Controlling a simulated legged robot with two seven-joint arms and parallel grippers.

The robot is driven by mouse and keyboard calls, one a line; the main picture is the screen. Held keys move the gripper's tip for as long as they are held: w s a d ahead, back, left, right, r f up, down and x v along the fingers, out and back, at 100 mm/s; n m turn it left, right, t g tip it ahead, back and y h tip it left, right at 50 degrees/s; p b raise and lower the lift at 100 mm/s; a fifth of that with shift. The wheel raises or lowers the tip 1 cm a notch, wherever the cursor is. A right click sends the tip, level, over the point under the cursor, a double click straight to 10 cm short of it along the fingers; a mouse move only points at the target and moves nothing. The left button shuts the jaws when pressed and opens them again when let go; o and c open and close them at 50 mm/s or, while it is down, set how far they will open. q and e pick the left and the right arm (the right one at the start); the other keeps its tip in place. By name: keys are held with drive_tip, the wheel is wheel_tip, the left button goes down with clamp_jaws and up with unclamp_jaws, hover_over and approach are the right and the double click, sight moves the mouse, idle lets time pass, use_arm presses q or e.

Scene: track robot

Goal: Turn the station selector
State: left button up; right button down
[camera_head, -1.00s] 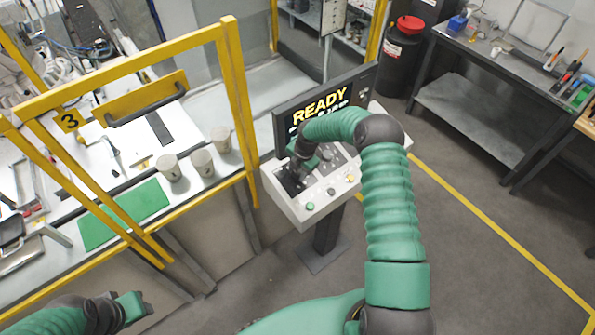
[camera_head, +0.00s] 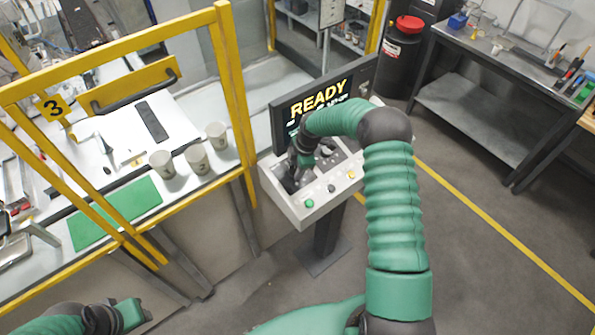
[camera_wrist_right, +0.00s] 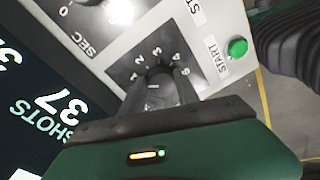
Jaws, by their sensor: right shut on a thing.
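The station selector (camera_wrist_right: 158,80) is a dark knob on a dark square plate numbered around its edge, in the right wrist view. My right gripper (camera_wrist_right: 165,88) has its two fingers on either side of the knob and is shut on it. The fingers hide part of the knob and I cannot read which number it points to. In the head view my right gripper (camera_head: 293,178) reaches down to the left part of the white control panel (camera_head: 308,210), and the selector is mostly hidden there. My left gripper (camera_head: 132,312) is at the bottom left, away from the panel; its jaws are unclear.
A green START button (camera_wrist_right: 237,47) sits close to the selector. A screen (camera_head: 318,105) reading READY stands behind the panel. A yellow guard frame (camera_head: 235,100) and several cups (camera_head: 196,159) are to the left. Open floor lies to the right.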

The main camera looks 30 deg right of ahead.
drive_tip(key=m+b, duration=0.1)
drive_tip(key=m, duration=0.1)
drive_tip(key=m+b, duration=0.1)
drive_tip(key=m, duration=0.1)
drive_tip(key=shift+a+m, duration=0.2)
drive_tip(key=shift+m, duration=0.1)
drive_tip(key=m+b, duration=0.2)
drive_tip(key=m, duration=0.2)
drive_tip(key=shift+w+r+m+t+b, duration=0.1)
drive_tip(key=shift+m+t+b, duration=0.2)
drive_tip(key=shift+t, duration=0.1)
drive_tip(key=m+b, duration=0.1)
drive_tip(key=m, duration=0.3)
drive_tip(key=shift+r+b, duration=0.15)
drive_tip(key=shift+b, duration=0.15)
drive_tip(key=shift+r+m+t+b, duration=0.1)
drive_tip(key=shift+m+t+b, duration=0.25)
drive_tip(key=shift+m, duration=1.55)
drive_tip(key=shift+d, duration=0.1)
drive_tip(key=c, duration=1.2)
unclamp_jaws()
drive_tip(key=shift+o, duration=1.5)
drive_tip(key=shift+f, duration=0.2)
